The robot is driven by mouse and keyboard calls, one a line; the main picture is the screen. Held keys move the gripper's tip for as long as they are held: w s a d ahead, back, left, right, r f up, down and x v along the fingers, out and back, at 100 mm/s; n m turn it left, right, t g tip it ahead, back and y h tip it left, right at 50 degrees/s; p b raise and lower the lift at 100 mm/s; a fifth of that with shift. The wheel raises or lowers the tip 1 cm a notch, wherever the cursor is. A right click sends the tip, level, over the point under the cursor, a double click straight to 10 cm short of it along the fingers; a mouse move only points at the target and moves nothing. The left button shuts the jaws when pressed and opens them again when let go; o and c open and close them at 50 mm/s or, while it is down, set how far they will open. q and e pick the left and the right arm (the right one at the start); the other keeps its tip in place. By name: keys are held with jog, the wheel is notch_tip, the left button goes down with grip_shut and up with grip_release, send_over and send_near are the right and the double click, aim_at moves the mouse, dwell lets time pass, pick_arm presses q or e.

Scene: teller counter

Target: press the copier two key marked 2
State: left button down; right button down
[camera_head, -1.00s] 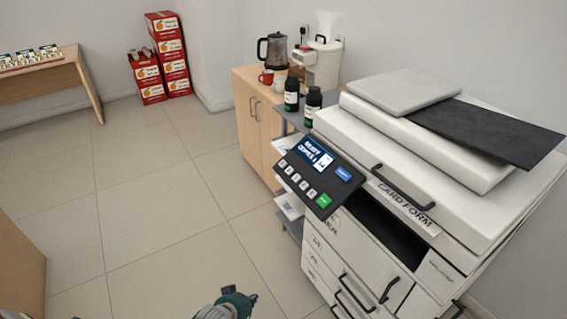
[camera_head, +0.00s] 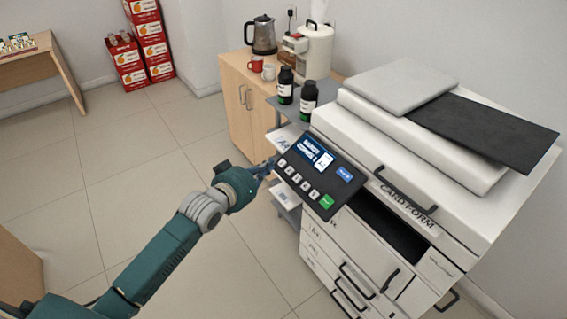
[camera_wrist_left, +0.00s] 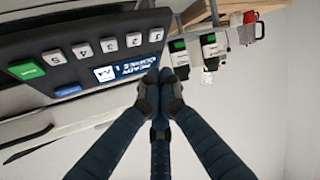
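The copier (camera_head: 425,185) has a tilted dark control panel (camera_head: 335,205) at its left front. A row of pale number keys runs below the lit screen (camera_head: 314,153), which shows READY and COPIES 1. The two key (camera_head: 290,170) is second from the row's left end; in the wrist view the two key (camera_wrist_left: 133,40) sits beside the key marked 1 (camera_wrist_left: 155,35). My left gripper (camera_head: 271,166) is at the panel's left edge, close to the first keys. In the wrist view its fingers (camera_wrist_left: 161,75) are together with nothing between them. Contact cannot be told. My right gripper is out of view.
A green key (camera_head: 326,202) and a blue key (camera_head: 345,174) are on the same panel. Two dark bottles (camera_head: 308,100) stand on a grey shelf behind it. A wooden cabinet (camera_head: 235,95) with a kettle (camera_head: 262,35) is further back.

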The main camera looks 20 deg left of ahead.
aim_at(290, 171)
pick_arm(q)
jog(key=r, duration=0.4)
jog(key=shift+w+d, duration=0.15)
jog(key=shift+w, duration=0.1)
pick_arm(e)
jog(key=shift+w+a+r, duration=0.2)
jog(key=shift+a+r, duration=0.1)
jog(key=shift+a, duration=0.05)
